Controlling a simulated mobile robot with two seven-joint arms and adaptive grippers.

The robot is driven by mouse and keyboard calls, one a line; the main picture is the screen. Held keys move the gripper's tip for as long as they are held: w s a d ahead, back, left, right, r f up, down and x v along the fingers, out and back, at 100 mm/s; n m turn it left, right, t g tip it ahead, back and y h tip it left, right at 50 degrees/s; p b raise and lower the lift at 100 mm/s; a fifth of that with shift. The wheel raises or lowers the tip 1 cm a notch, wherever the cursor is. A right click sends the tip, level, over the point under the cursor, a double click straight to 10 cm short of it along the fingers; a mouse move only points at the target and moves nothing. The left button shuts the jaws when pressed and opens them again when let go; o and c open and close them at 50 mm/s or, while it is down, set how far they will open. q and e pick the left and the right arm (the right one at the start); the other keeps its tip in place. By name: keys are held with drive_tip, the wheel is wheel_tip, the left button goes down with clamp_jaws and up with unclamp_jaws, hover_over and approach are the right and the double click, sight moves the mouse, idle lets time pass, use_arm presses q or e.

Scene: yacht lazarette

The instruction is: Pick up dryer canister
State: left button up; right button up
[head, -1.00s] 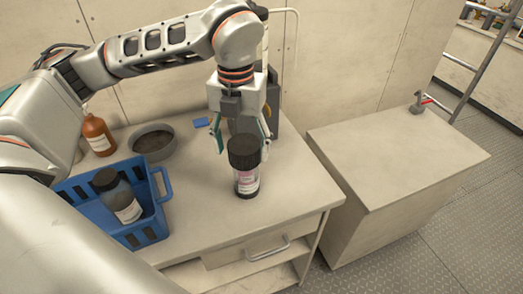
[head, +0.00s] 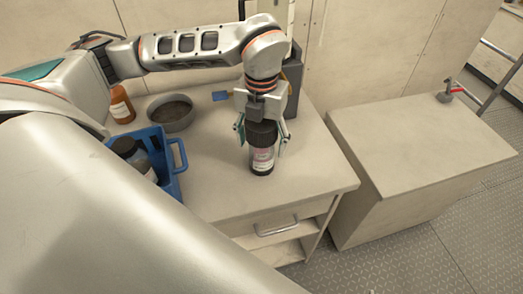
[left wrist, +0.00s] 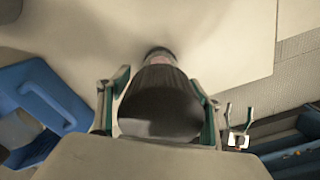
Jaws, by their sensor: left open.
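The dryer canister (head: 262,158), a clear jar with a black lid and a white and pink label, stands upright on the bench top. My left gripper (head: 262,143) is above it and open, with one finger on each side of the black lid. In the left wrist view the lid of the dryer canister (left wrist: 158,100) lies between the two fingers of my left gripper (left wrist: 160,92). I cannot tell whether either finger touches it.
A blue crate (head: 172,184) holding a dark-lidded jar (head: 132,156) stands left on the bench. Behind are a grey round pan (head: 171,112), a brown bottle (head: 121,104) and a dark upright box (head: 293,85). The bench top (head: 215,195) in front is clear.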

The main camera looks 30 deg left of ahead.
use_arm(q)
drive_tip(key=c, duration=1.2)
